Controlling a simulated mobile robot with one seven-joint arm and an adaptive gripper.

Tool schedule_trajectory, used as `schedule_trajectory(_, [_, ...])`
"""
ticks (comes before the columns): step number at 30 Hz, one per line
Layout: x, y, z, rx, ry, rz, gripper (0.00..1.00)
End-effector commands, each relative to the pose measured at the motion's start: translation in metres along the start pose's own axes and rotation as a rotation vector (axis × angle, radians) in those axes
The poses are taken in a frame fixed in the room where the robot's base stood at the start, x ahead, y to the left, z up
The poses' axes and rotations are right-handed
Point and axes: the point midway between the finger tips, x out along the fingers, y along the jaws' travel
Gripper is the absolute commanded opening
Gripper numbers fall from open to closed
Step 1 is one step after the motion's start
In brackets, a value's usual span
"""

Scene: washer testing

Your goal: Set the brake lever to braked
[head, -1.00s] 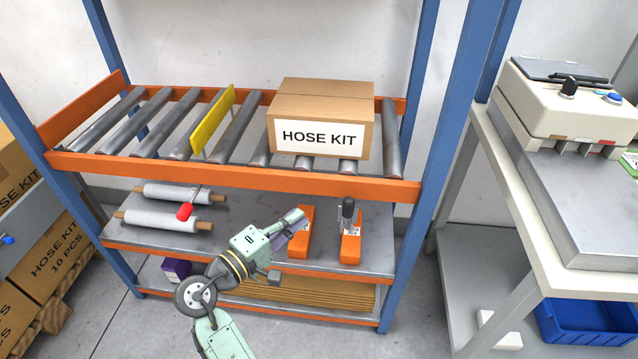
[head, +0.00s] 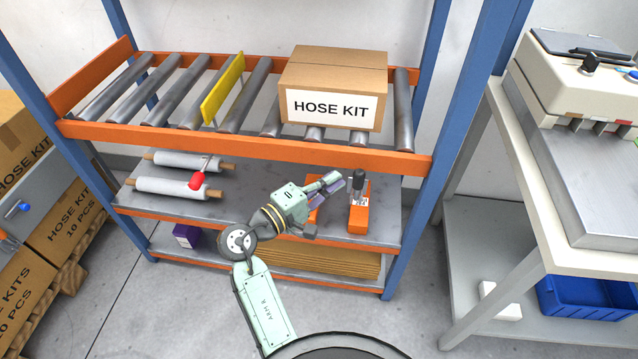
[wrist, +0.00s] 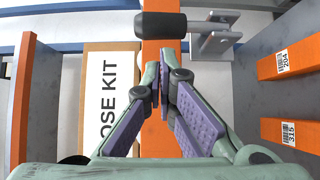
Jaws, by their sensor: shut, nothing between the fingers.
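A lever with a black grip (head: 359,178) and a metal bracket (head: 357,196) stands below the rack's front orange beam. In the wrist view the black grip (wrist: 160,25) lies across that beam, with its metal bracket (wrist: 213,38) to the right. No marking tells me which position it is in. My gripper (head: 343,181) is just left of the lever in the head view. In the wrist view my gripper (wrist: 163,82) has its fingertips together, empty, with a visible gap to the grip. A red knob (head: 197,181) on a stem is further left.
The HOSE KIT box (head: 335,85) sits on the rollers above, beside a yellow divider (head: 223,90). Orange blocks (head: 358,219) and white rolls (head: 165,186) lie on the shelf below. A blue post (head: 425,160) stands to the right, then a bench (head: 550,225).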

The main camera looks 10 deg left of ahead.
Motion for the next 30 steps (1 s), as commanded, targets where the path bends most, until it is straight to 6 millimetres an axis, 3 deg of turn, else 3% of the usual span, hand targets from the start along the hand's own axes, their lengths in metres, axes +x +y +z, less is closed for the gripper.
schedule_trajectory(3, [0.020,0.002,0.000,-0.001,0.000,0.000,0.00])
schedule_trajectory(9, [0.039,0.001,0.000,-0.001,0.000,0.000,0.00])
schedule_trajectory(30, [0.051,-0.004,-0.008,0.019,0.000,0.021,0.00])
